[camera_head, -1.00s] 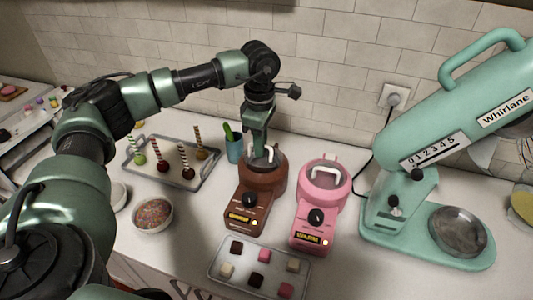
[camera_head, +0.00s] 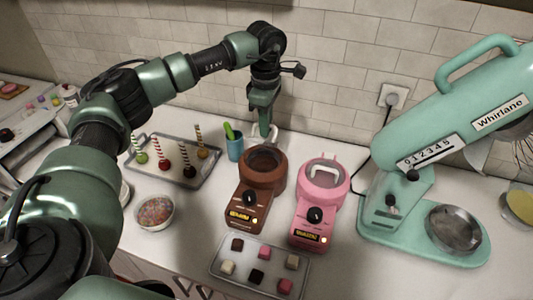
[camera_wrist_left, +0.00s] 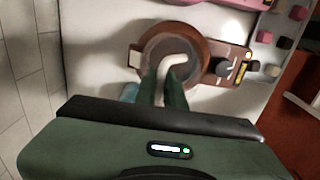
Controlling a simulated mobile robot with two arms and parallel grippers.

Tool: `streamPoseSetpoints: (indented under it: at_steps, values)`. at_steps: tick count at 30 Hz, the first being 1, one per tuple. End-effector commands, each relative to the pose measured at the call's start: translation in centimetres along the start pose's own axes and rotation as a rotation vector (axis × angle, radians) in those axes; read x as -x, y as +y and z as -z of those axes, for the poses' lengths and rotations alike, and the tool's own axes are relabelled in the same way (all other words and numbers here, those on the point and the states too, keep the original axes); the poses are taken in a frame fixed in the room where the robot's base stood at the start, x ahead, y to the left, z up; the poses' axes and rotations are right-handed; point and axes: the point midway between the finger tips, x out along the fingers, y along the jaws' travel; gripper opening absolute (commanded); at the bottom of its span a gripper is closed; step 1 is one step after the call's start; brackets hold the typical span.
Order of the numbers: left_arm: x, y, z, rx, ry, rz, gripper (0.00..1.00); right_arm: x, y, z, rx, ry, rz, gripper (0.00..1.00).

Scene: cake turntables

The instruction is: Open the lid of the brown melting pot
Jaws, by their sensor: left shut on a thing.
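The brown melting pot (camera_head: 247,205) stands mid-counter, its round bowl at the back and its dial at the front. My left gripper (camera_head: 264,131) is at the back of the pot, shut on the white lid handle (camera_wrist_left: 175,61). In the left wrist view, the two green fingers (camera_wrist_left: 165,88) close on this handle over the round lid (camera_wrist_left: 160,50). In the head view, the handle is at the pot's back edge and the lid looks tilted up; its exact angle is hard to tell. My right gripper is not in view.
A pink melting pot (camera_head: 310,212) stands close to the right, with a teal mixer (camera_head: 400,220) beyond it. A tray (camera_head: 232,270) of sweets lies in front. A blue cup (camera_head: 235,150), a cake-pop tray (camera_head: 205,180) and a sprinkles bowl (camera_head: 154,213) are left. The tiled wall is behind.

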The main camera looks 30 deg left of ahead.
Motion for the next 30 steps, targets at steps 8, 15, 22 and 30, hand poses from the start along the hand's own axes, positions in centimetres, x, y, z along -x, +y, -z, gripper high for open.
streamPoseSetpoints:
  at_steps: [8, 15, 22, 30]
  values:
    - [0.8, 1.9, 0.0, 0.003, 0.0, -0.001, 0.02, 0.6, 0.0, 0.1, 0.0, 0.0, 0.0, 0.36]
    - [1.0, 2.8, 0.0, 0.003, 0.0, -0.001, 0.02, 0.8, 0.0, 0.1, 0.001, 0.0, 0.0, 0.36]
    - [1.2, 4.3, 0.0, 0.002, 0.0, 0.0, 0.02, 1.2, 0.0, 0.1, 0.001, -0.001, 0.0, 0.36]
    - [1.2, 5.7, -0.1, 0.003, -0.001, -0.001, 0.02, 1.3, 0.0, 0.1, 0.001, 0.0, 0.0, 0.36]
